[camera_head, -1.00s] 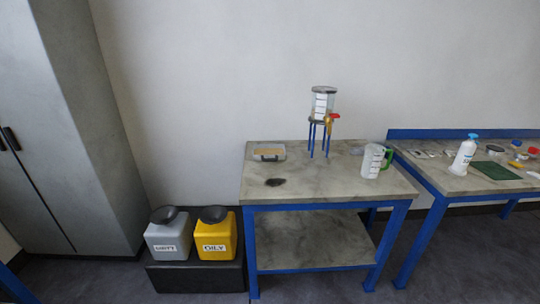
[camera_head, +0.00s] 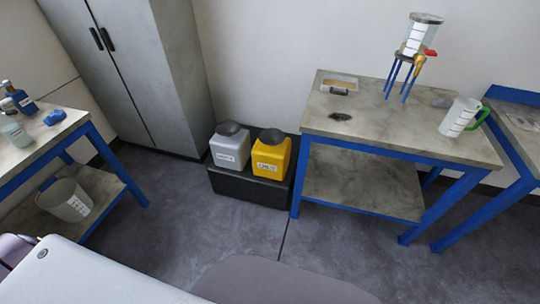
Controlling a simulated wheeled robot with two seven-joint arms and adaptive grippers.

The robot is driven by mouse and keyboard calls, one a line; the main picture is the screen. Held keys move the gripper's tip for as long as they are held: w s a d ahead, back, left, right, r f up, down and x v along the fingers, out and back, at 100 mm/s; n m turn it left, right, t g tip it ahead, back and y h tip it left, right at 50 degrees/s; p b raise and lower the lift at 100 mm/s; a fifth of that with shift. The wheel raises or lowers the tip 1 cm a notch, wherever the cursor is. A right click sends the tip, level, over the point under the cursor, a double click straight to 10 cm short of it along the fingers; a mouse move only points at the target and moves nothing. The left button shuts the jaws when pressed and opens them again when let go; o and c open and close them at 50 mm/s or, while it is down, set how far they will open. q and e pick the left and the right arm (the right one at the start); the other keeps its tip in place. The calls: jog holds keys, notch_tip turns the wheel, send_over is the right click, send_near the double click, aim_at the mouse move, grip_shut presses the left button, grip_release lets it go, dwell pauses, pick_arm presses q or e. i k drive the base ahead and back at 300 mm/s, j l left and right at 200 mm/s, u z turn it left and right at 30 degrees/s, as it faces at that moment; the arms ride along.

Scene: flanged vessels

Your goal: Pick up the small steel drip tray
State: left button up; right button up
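A small shallow tray (camera_head: 326,87) with a pale rim, a tan inside and a dark handle-like part at its front lies on the back left of the stone-topped bench (camera_head: 380,124). It looks like the drip tray, but it is too small to be sure of the steel. A dark patch (camera_head: 340,116) lies on the bench in front of it. Neither of my grippers is in view.
Another bench (camera_head: 44,140) is at left. Open floor (camera_head: 200,227) lies between.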

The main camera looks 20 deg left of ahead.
aim_at(342, 86)
jog(key=i+l+u, duration=0.1)
jog(key=i+u, duration=0.4)
jog(key=i, duration=0.9)
